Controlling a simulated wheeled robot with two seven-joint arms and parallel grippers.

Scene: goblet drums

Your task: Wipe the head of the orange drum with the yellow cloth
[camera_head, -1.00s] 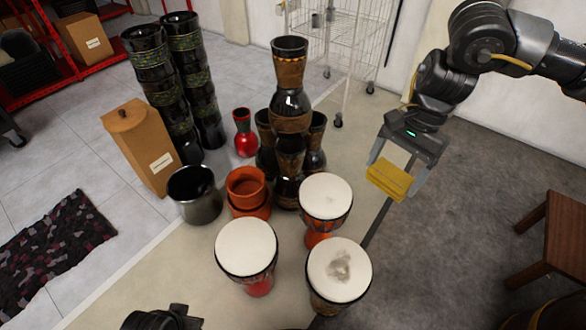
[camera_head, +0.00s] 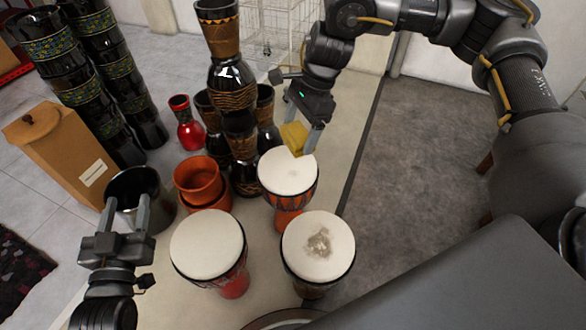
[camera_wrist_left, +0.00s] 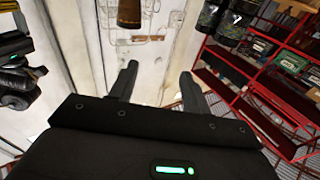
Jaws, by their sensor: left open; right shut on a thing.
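The orange drum (camera_head: 288,171) stands upright at the back of three goblet drums, with an orange patterned body and a pale head bearing a faint spot. My right gripper (camera_head: 300,135) is shut on the folded yellow cloth (camera_head: 294,138), at the back edge of that head; I cannot tell whether cloth and head touch. My left gripper (camera_head: 125,213) is open and empty, left of the drums with its fingers up. Its spread fingers also show in the left wrist view (camera_wrist_left: 155,88).
A red drum (camera_head: 208,245) stands front left, and a drum with a grey smudge on its head (camera_head: 318,247) front right. Orange pots (camera_head: 198,180), a dark pot (camera_head: 137,192) and stacked dark drums (camera_head: 232,85) crowd the left and back.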

